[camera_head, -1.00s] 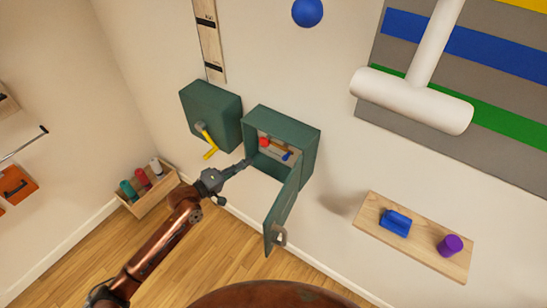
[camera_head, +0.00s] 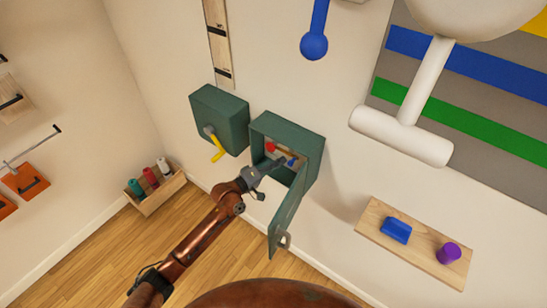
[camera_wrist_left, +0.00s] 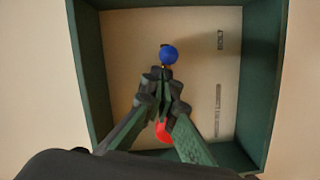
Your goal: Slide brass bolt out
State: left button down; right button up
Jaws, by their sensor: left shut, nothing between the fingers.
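The open green wall box (camera_head: 262,127) holds a red piece (camera_head: 270,147) and a blue knob (camera_head: 291,162). Between them a small brownish strip, perhaps the brass bolt, shows partly; the gripper hides most of it. In the left wrist view the blue knob (camera_wrist_left: 169,54) is just beyond the fingertips, and the red piece (camera_wrist_left: 162,130) shows between the finger bases. My left gripper (camera_head: 281,163) is shut and empty, its tips inside the box close to the blue knob. It also shows in the left wrist view (camera_wrist_left: 165,82). I cannot tell whether it touches anything. My right gripper is out of view.
The box's door (camera_head: 287,213) hangs open to the right of my left arm. A closed green box (camera_head: 222,112) with a yellow handle (camera_head: 218,150) is at the left. A wooden shelf (camera_head: 372,225) with blue and purple pieces is at the right.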

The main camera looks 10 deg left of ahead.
pick_arm(q)
jog(key=shift+f, duration=0.15)
jog(key=s+d+p, duration=0.1)
jog(key=d, duration=0.1)
jog(key=s+d+p, duration=0.1)
jog(key=d+p, duration=0.1)
jog(key=shift+s, duration=0.15)
dwell(0.3)
jog(key=shift+d, duration=0.1)
